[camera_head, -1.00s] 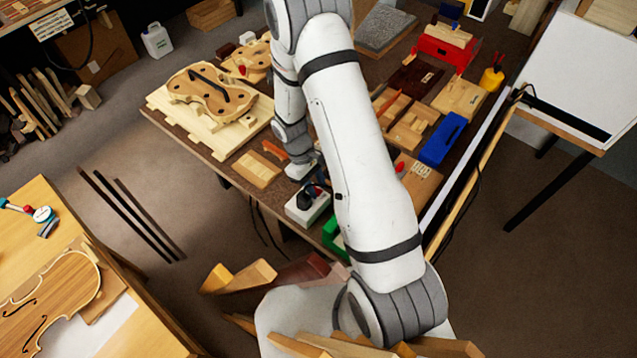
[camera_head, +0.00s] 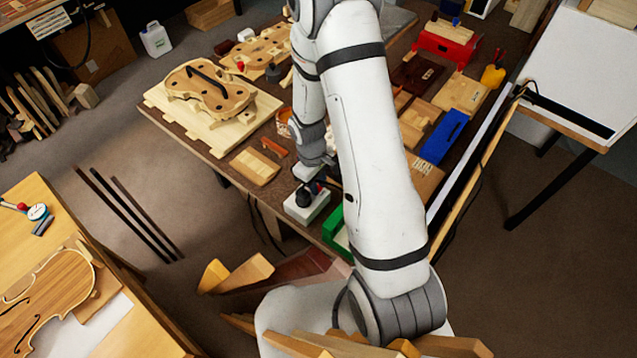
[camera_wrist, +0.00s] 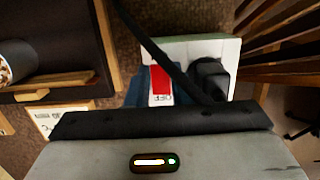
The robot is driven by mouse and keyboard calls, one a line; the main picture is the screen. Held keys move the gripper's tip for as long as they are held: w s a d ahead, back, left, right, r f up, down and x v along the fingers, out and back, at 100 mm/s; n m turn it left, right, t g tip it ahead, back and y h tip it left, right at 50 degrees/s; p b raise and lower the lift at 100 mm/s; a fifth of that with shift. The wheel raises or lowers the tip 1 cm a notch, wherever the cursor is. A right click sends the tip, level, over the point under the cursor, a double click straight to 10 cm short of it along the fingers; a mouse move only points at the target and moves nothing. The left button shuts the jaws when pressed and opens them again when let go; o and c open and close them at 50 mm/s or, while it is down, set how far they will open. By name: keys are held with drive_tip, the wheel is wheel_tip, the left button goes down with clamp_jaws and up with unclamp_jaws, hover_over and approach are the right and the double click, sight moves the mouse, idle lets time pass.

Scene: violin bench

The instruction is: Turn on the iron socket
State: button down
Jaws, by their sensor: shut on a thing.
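The iron socket (camera_head: 306,208) is a white box at the near edge of the bench. My gripper (camera_head: 308,187) is down at the socket, by the switch side.
A black cable (camera_wrist: 150,45) crosses the socket. A green box (camera_head: 337,232) stands close to its right. A wood block (camera_head: 254,166) lies left of my gripper, with a violin body (camera_head: 208,92) beyond. My arm covers the bench middle.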

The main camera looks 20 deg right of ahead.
drive_tip(key=c, duration=1.6)
unclamp_jaws()
drive_tip(key=shift+o, duration=0.2)
wheel_tip(320, 180, up, 8)
drive_tip(key=shift+w+a+b, duration=0.3)
drive_tip(key=shift+w+b, duration=0.05)
drive_tip(key=shift+w, duration=0.1)
drive_tip(key=shift+f, duration=0.15)
drive_tip(key=s+r+m+t, duration=0.2)
drive_tip(key=s+r, duration=0.5)
drive_tip(key=r, duration=0.5)
drive_tip(key=s+d+r+m+t+y, duration=0.1)
drive_tip(key=s+r+m+t, duration=0.1)
drive_tip(key=s+r+m, duration=0.3)
drive_tip(key=s+v, duration=0.1)
drive_tip(key=v, duration=0.6)
drive_tip(key=shift+s, duration=0.3)
